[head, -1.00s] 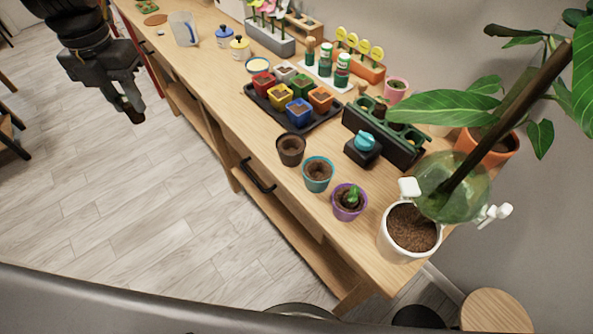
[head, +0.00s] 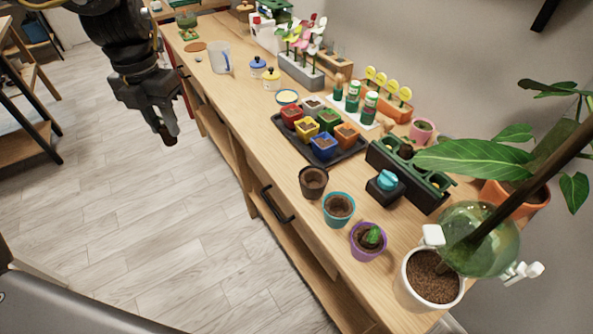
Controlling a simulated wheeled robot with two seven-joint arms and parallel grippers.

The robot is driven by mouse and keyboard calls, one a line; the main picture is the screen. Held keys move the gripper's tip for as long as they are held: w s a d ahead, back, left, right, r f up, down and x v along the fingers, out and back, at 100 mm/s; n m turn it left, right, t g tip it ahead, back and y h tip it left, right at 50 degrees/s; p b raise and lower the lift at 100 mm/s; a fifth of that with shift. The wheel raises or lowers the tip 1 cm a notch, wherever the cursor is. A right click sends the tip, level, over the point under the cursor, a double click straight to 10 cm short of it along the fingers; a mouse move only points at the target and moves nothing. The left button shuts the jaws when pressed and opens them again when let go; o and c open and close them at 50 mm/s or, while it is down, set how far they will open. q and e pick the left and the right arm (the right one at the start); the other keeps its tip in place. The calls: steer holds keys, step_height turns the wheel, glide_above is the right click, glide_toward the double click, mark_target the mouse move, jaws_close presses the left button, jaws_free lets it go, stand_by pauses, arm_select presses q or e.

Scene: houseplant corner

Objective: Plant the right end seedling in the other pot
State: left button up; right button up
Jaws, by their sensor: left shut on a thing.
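My left gripper (head: 168,136) hangs over the floor at the upper left, left of the bench. It is shut on a small dark thing at its fingertips, mostly hidden by the fingers; I cannot tell its shape. A dark green seedling tray (head: 409,173) with several cells stands on the bench. In front of it stand a dark brown pot (head: 313,183), a teal pot (head: 338,211) and a purple pot (head: 368,243). The brown and teal pots show soil and no plant. The purple pot holds a small green plant (head: 373,236). My right gripper is out of view.
A black box with a teal knob (head: 386,187) stands before the tray. A black tray (head: 318,150) of small coloured pots is farther back. A large-leaved plant (head: 470,157) overhangs the right.

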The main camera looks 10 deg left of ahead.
arm_select(q)
steer(key=d+f+m, duration=0.1)
steer(key=m, duration=0.1)
steer(key=f+m, duration=0.1)
steer(key=m, duration=0.2)
steer(key=d+f+m, duration=0.1)
steer(key=m, duration=0.1)
steer(key=shift+d+f+m, duration=0.25)
steer(key=shift+d+m, duration=0.05)
steer(key=shift+m, duration=0.1)
steer(key=shift+s+d+f+m, duration=0.9)
steer(key=shift+d+f+m, duration=0.95)
steer(key=shift+m, duration=2.85)
steer(key=shift+s+d+f+m, duration=0.9)
steer(key=shift+d+f+m, duration=0.9)
steer(key=shift+m, duration=2.9)
steer(key=shift+s+d+f+m, duration=0.9)
steer(key=shift+d+f+m, duration=0.9)
steer(key=shift+m, duration=2.9)
